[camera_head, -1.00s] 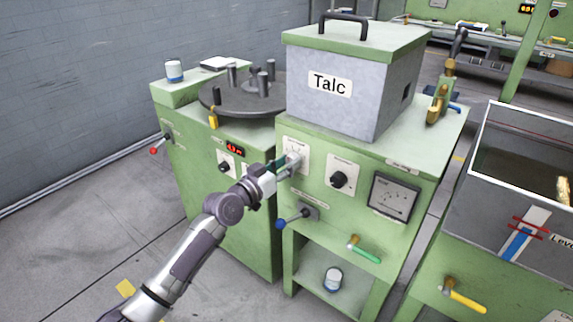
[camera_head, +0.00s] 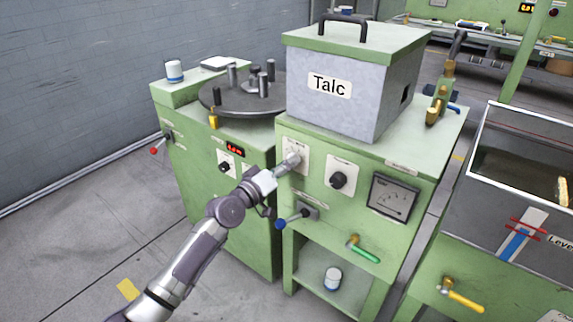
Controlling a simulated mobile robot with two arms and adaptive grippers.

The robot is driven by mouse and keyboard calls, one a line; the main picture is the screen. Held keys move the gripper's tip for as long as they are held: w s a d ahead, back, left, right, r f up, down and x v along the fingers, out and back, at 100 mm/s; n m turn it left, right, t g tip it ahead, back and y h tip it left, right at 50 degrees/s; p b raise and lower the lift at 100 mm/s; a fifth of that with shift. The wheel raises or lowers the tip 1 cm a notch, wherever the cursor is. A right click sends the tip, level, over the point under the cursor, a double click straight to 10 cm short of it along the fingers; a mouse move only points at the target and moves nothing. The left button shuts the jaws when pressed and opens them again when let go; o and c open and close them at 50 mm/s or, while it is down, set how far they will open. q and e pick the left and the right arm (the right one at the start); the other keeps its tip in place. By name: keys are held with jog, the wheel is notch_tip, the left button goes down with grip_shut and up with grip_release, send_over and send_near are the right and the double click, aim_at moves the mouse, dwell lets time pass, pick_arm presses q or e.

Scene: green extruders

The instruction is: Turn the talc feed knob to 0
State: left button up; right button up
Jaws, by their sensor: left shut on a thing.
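The grey hopper labelled "Talc" (camera_head: 345,90) sits on a green machine (camera_head: 345,215). On the machine's front, a white dial plate (camera_head: 300,146) is at the left, below the hopper. My left gripper (camera_head: 291,163) reaches this plate from the lower left and is shut on the knob there. The gripper covers the knob, so its pointer and setting cannot be read. A second black knob (camera_head: 339,180) sits on a white plate to the right, apart from the gripper. My right gripper is not in view.
A blue-tipped lever (camera_head: 296,217) sticks out just below my gripper. A gauge (camera_head: 393,197) and a green-handled valve (camera_head: 363,249) are to the right. A turntable machine (camera_head: 232,200) stands close on the left. The floor at the lower left is clear.

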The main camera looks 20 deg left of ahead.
pick_arm(q)
jog(key=shift+n, duration=0.3)
jog(key=o, duration=1.2)
jog(key=shift+c, duration=0.2)
jog(key=v, duration=1.2)
jog(key=shift+f, duration=0.15)
